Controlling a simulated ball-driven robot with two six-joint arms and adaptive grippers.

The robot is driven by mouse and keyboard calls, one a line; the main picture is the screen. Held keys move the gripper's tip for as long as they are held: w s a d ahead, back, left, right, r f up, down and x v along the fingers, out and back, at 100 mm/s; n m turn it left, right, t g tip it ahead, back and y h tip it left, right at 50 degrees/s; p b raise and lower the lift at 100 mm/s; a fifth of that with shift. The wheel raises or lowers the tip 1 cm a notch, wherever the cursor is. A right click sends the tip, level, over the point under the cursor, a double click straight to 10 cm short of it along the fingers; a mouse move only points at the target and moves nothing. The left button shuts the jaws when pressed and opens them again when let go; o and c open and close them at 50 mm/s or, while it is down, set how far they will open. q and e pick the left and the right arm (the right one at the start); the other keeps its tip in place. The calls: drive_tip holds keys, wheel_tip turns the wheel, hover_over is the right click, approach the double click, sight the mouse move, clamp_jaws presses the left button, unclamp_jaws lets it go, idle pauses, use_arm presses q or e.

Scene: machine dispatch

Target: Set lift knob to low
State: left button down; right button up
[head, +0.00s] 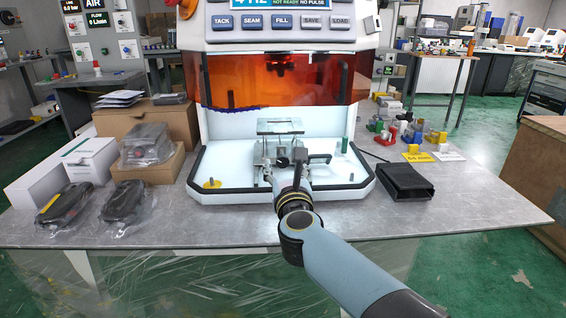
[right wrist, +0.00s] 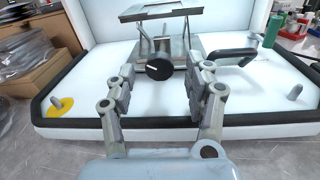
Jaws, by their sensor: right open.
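The lift knob (right wrist: 159,67) is a round black knob with a small pale mark on its face, on the front of the small metal lift (right wrist: 165,42) in the right wrist view. I cannot tell which setting the mark points at. The lift's plate (head: 281,127) stands inside the white machine chamber in the head view. My right gripper (right wrist: 160,72) is open, with one finger on each side of the knob and visible gaps beside it. My left gripper is not in view.
A black bent handle (right wrist: 236,54) sits just right of the right finger. A yellow disc with a grey peg (right wrist: 60,104) is at the left and another peg (right wrist: 295,92) at the right. The black-edged chamber rim runs around. The orange shield (head: 280,80) hangs above.

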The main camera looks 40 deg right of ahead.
drive_tip(key=shift+x, duration=1.05)
drive_tip(key=shift+c, duration=0.3)
clamp_jaws()
